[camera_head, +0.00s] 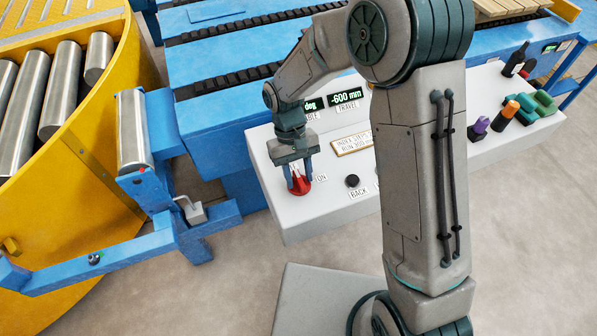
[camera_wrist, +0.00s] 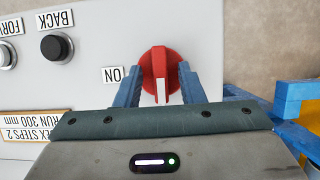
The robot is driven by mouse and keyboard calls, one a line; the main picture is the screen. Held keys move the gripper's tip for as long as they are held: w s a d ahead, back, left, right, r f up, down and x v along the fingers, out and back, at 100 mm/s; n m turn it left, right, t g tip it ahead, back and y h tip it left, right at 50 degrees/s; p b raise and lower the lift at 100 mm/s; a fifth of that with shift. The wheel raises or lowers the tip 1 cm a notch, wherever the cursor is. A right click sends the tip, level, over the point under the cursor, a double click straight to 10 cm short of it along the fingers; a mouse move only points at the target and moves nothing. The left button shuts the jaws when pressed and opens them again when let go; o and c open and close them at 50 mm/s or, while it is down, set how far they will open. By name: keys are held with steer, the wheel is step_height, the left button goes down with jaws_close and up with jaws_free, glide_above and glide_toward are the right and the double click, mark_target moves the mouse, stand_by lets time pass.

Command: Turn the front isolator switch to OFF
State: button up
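The isolator switch is a red rotary knob (camera_head: 301,187) at the left end of the white control panel (camera_head: 290,222). In the wrist view the knob (camera_wrist: 158,62) shows a raised grip with a white pointer line, whose visible end points toward my gripper body. An ON label (camera_wrist: 113,74) lies beside the knob; I see no OFF label. My gripper (camera_head: 299,178) is over the knob, fingers downward. In the wrist view its blue fingers (camera_wrist: 160,80) stand on either side of the grip, with a gap visible on both sides.
A black BACK button (camera_head: 352,181) sits right of the knob, with display readouts (camera_head: 345,97) behind. A bottle (camera_head: 516,60) and coloured items (camera_head: 510,110) are at the panel's right end. Blue conveyor framing (camera_head: 205,130) and a yellow roller unit (camera_head: 90,190) stand left.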

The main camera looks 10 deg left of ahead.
steer(key=shift+r, duration=0.1)
steer(key=v, duration=1.3)
steer(key=shift+r+b, duration=0.35)
steer(key=shift+b, duration=0.1)
steer(key=shift+a, duration=0.1)
steer(key=s+d+r+m+t, duration=0.1)
steer(key=s+d, duration=0.3)
steer(key=d, duration=0.4)
steer(key=s+d+r+m+t+y, duration=0.1)
steer(key=s+d+r+m+t, duration=0.1)
steer(key=d, duration=0.7)
steer(key=s+d+r+m+t+y, duration=0.1)
steer(key=s+d+r+m+t, duration=0.1)
steer(key=s+d, duration=0.5)
steer(key=shift+d+r+m+t, duration=0.2)
steer(key=shift+d+m+t, duration=0.55)
steer(key=shift+t, duration=0.25)
